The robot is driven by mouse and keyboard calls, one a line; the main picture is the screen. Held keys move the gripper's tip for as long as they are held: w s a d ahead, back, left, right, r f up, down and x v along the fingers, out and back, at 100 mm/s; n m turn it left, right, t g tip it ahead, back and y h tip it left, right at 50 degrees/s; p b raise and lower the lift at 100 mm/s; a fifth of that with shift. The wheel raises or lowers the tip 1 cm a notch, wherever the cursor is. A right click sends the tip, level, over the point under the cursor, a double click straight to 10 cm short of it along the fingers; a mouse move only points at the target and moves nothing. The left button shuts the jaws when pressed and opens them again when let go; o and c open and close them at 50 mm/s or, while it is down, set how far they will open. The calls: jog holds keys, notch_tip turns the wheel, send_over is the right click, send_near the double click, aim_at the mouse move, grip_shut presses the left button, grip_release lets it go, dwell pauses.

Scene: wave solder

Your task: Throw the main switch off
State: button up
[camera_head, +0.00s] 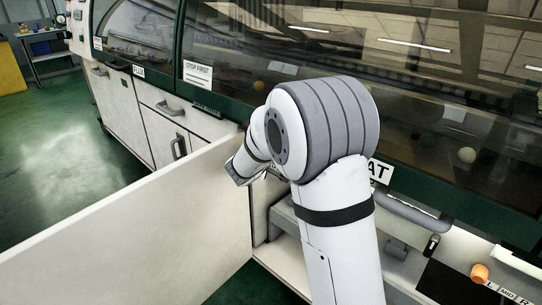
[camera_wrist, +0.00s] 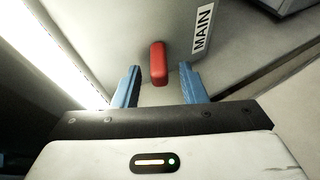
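In the wrist view a red switch handle (camera_wrist: 157,62) stands out from a pale panel, beside a white label reading MAIN (camera_wrist: 202,28). My gripper (camera_wrist: 161,74) is open, with one blue finger on each side of the handle's lower end. Gaps show between the handle and both fingers. I cannot tell how deep the handle sits between them. In the head view my arm covers this area, and neither the switch nor the fingers can be made out.
A long white machine with dark windows (camera_head: 430,70) fills the back. An open white door panel (camera_head: 150,225) stands left of my arm. An orange knob (camera_head: 480,272) is at lower right. Green floor (camera_head: 60,150) is clear at left. A bright light strip (camera_wrist: 50,50) borders the wrist view.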

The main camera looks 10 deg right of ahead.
jog(key=shift+c, duration=0.6)
grip_shut()
jog(key=shift+f+b, duration=0.2)
jog(key=shift+b, duration=0.3)
jog(key=shift+f+n+t+h+b, duration=0.7)
jog(key=shift+t+b, duration=0.5)
jog(key=shift+b, duration=1.1)
jog(key=shift+f+n+t+h+b, duration=0.6)
jog(key=shift+t+h+b, duration=0.45)
jog(key=shift+b, duration=1.2)
jog(key=shift+f+n+t+h+b, duration=0.65)
jog(key=shift+t+b, duration=0.7)
jog(key=shift+b, duration=0.95)
